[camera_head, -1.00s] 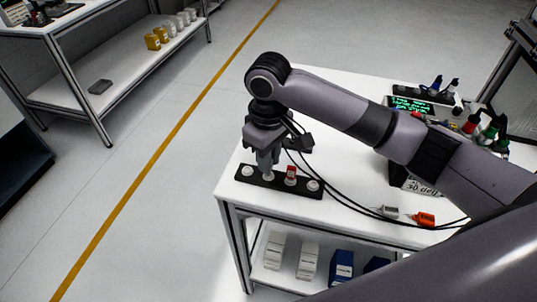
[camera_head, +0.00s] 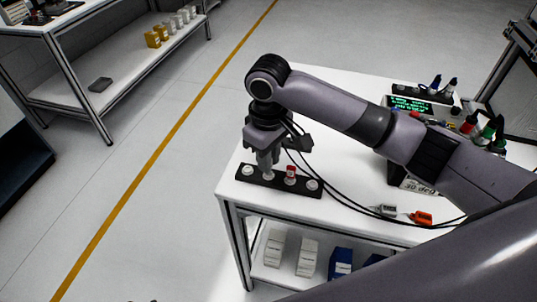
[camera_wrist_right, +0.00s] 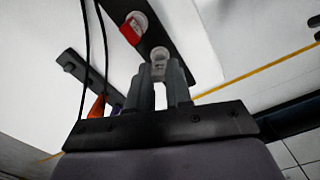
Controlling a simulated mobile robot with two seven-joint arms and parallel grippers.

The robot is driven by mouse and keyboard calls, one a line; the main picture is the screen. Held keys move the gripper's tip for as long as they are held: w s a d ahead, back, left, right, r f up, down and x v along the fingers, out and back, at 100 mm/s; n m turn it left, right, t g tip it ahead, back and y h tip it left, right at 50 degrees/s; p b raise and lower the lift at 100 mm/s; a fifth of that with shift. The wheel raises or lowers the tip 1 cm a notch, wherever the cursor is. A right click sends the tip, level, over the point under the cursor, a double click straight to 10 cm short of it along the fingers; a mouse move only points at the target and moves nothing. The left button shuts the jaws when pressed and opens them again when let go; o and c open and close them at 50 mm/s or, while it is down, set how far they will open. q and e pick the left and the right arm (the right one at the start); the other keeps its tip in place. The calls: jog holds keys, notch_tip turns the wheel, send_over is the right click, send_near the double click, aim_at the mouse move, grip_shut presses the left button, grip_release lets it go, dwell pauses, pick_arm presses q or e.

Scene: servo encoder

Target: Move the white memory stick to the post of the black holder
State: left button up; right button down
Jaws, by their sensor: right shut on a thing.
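The black holder (camera_head: 279,182) lies along the near left edge of the white table, with several round white posts in a row. A red stick (camera_head: 291,173) stands upright on one post; it also shows in the wrist view (camera_wrist_right: 132,30). My right gripper (camera_head: 267,166) points down over the holder, between the red stick and the leftmost post. Its fingers are shut on the white memory stick (camera_wrist_right: 159,64), whose end shows between them in the wrist view. The stick's lower end is at the holder; I cannot tell whether it is seated on the post. My left gripper is not in view.
A grey-white stick (camera_head: 387,210) and an orange stick (camera_head: 421,218) lie near the front edge. Black cables hang beside my right arm. A device with a green-text screen (camera_head: 413,107) and colored bottles (camera_head: 470,124) stand farther back. Boxes (camera_head: 306,258) fill the lower shelf.

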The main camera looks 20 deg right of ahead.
jog(key=shift+f, duration=0.45)
dwell(0.3)
jog(key=c, duration=1)
grip_release()
jog(key=shift+o, duration=0.2)
